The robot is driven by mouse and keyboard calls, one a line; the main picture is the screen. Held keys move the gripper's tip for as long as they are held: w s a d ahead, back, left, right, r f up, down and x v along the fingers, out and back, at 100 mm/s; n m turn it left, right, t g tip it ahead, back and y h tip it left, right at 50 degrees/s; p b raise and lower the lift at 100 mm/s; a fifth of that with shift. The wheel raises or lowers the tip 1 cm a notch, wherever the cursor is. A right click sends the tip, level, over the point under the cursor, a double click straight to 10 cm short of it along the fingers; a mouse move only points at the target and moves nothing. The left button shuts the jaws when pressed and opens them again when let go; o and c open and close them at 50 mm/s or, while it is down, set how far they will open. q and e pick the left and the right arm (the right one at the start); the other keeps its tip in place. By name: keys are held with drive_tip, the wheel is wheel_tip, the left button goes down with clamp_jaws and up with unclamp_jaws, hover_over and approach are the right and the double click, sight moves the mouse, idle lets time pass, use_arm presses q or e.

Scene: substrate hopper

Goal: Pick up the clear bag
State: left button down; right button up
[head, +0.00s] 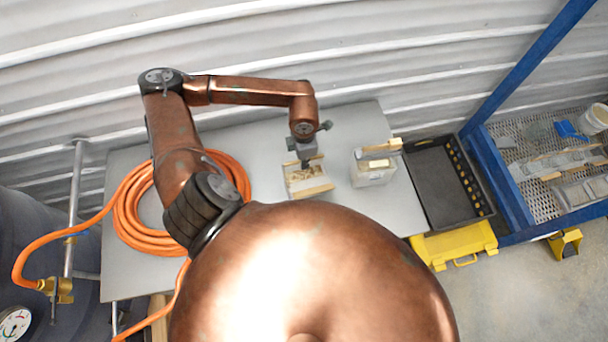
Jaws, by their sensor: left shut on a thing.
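The clear bag (297,184) appears as a small pale, see-through pack with brownish contents and a cream strip along its near edge. It is at the middle of the grey table. My left gripper (305,164) points down at its far edge and is shut on it. The fingertips are small and partly hidden here. I cannot tell whether the bag still touches the table. My right gripper is not in view.
A clear box-like container (373,174) with a tan strip on top stands right of the bag. An orange hose coil (130,222) lies at left. A black tray (441,185) is at right, beside a blue-framed mesh shelf (540,203). A yellow case (455,245) sits lower.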

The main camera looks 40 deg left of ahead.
use_arm(q)
drive_tip(key=shift+r, duration=0.1)
idle(0.6)
drive_tip(key=shift+w+r+b, duration=0.1)
drive_tip(key=shift+r+b, duration=0.2)
drive_tip(key=shift+r, duration=0.45)
drive_tip(key=s+d+r+b, duration=0.5)
drive_tip(key=s+d+r, duration=0.4)
drive_tip(key=s+r, duration=0.1)
drive_tip(key=shift+d+r+b, duration=0.35)
drive_tip(key=shift+r+b, duration=0.05)
drive_tip(key=shift+r, duration=0.25)
drive_tip(key=shift+s, duration=0.15)
